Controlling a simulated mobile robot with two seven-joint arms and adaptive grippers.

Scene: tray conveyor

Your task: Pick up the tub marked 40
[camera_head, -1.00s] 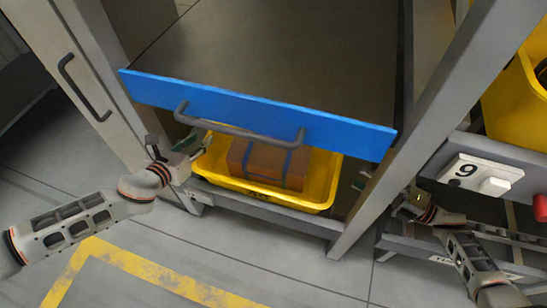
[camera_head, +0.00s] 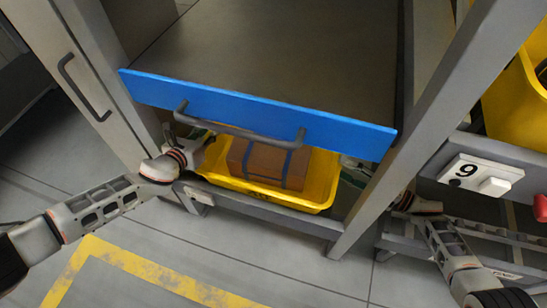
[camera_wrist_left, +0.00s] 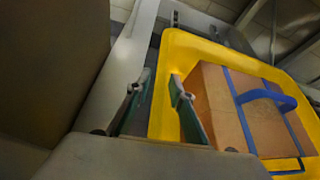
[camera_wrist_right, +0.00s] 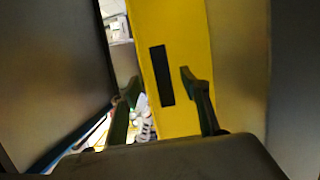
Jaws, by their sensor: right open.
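A yellow tub (camera_head: 318,190) sits on the low shelf under the blue-fronted drawer. A brown box with blue straps (camera_head: 262,163) is in it. I cannot read a number on the tub. My left gripper (camera_head: 210,137) is at the tub's left end, partly hidden. In the left wrist view its open fingers (camera_wrist_left: 158,92) stand on either side of the tub's rim (camera_wrist_left: 168,62), apart. My right gripper (camera_head: 349,166) is at the tub's right end, partly behind the post. In the right wrist view its open fingers (camera_wrist_right: 160,88) are in front of a yellow wall (camera_wrist_right: 182,60) with a dark slot.
The drawer's blue front (camera_head: 250,112) and dark handle (camera_head: 235,130) hang over the tub. A grey post (camera_head: 440,110) stands at its right. Another yellow tub (camera_head: 520,95) and a panel marked 9 (camera_head: 475,172) are at the right. The floor in front is clear.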

